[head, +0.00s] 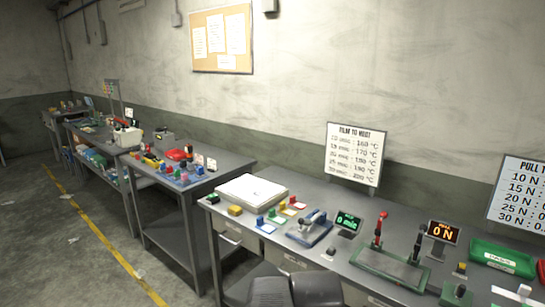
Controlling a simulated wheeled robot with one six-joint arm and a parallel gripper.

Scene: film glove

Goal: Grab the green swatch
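The green swatch is small at this distance. I take it to be the pale square with a green edge (278,219) on the near workbench, in a short row of swatches right of the white board. A small green block (272,213) is at its far-left edge. Dark rounded parts at the bottom middle look like my own arm. My gripper's fingertips do not show.
A green tray (502,260) is at right. Open floor lies left.

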